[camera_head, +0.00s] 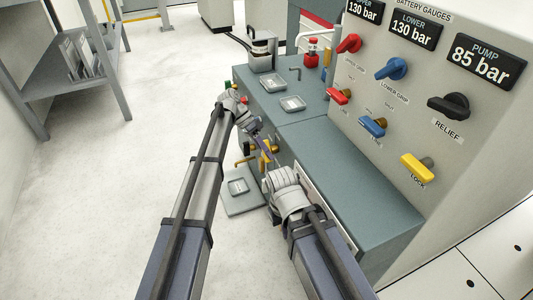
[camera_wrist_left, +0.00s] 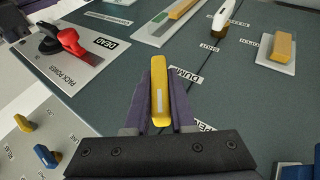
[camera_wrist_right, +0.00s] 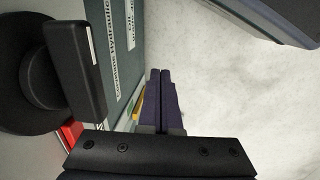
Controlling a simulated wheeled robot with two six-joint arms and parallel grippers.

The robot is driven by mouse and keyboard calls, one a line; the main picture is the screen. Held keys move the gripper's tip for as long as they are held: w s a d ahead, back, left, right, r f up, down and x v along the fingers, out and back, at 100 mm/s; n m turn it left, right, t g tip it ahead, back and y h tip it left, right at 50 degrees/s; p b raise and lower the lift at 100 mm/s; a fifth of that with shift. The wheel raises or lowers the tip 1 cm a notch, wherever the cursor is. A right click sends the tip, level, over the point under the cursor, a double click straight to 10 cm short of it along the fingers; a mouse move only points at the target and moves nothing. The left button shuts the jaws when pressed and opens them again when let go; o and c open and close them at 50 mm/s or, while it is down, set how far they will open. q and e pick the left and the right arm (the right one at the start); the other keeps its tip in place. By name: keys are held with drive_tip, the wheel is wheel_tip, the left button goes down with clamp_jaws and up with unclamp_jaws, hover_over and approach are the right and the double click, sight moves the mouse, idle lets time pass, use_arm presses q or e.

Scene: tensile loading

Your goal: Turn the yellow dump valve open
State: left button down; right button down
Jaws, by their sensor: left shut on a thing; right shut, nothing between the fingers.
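The yellow dump valve handle (camera_wrist_left: 158,92) stands between the purple fingers of my left gripper (camera_wrist_left: 160,105) in the left wrist view. The fingers are shut on it, one on each side. A DUMP label (camera_wrist_left: 185,76) is just right of it, with further labels above and below that. In the head view my left gripper (camera_head: 263,145) reaches down over the front of the bench, and the yellow handle is partly hidden there. My right gripper (camera_wrist_right: 160,97) is shut and empty. In the head view its fingers are hidden behind its wrist.
A red pack-power handle (camera_wrist_left: 70,42) sits beside a DEAD label in the left wrist view. The upright panel carries a yellow lock knob (camera_head: 417,167) and a black relief knob (camera_head: 449,106). A black knob (camera_wrist_right: 75,65) is close left of my right gripper. Open floor (camera_head: 130,150) lies left.

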use_arm(q)
drive_tip(key=c, duration=0.8)
unclamp_jaws()
drive_tip(key=shift+o, duration=0.2)
drive_tip(key=shift+a+r, duration=0.1)
drive_tip(key=p+v, duration=0.6)
drive_tip(key=v, duration=0.1)
drive_tip(key=shift+r, duration=0.2)
drive_tip(key=shift+a+f, duration=0.1)
drive_tip(key=shift+a, duration=0.05)
